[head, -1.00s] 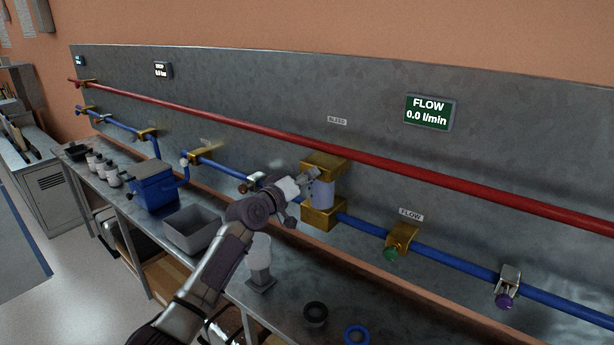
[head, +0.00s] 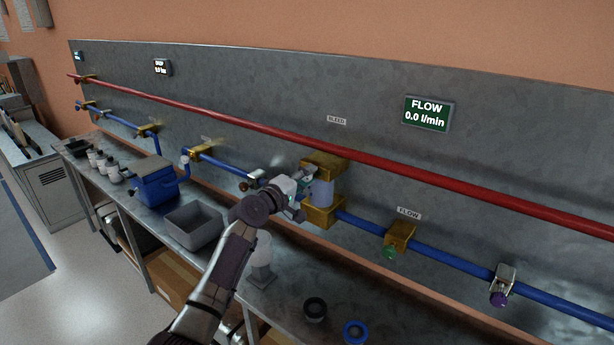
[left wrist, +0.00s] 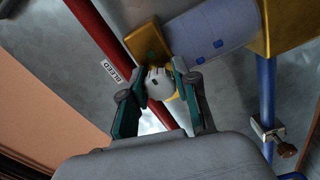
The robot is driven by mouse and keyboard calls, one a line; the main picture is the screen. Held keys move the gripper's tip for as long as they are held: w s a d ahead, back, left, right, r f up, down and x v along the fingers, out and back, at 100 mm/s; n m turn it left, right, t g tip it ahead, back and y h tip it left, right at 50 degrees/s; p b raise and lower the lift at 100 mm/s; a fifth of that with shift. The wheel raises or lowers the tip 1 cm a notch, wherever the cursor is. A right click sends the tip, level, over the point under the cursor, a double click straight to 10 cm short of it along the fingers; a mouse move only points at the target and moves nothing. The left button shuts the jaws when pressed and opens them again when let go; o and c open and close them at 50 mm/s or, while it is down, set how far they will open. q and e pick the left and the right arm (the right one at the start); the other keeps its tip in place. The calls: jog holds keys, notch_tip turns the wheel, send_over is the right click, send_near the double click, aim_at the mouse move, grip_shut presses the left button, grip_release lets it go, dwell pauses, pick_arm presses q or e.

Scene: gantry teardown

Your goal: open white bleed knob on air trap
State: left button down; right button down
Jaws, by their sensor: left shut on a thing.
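The air trap has a pale translucent cylinder (head: 321,192) between brass blocks, an upper one (head: 324,165) and a lower one (head: 322,213), on the blue pipe. In the left wrist view the cylinder (left wrist: 208,42) lies tilted behind the fingers. The white bleed knob (left wrist: 160,84) sits at the brass block, between the teal-padded fingers of my left gripper (left wrist: 161,77). My left gripper (head: 306,180) is shut on the knob, at the left side of the trap. In the head view the gripper hides the knob. My right gripper is not in view.
A red pipe (head: 420,173) runs above the blue pipe (head: 450,255). To the right are a green-knob valve (head: 397,240) and a purple-knob valve (head: 502,287). A grey bin (head: 194,226) and black and blue rings (head: 355,332) are on the bench. The display (head: 426,113) reads 0.0 l/min.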

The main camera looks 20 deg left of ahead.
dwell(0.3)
pick_arm(q)
jog(key=c, duration=0.9)
grip_release()
jog(key=shift+o, duration=0.2)
jog(key=v, duration=1.2)
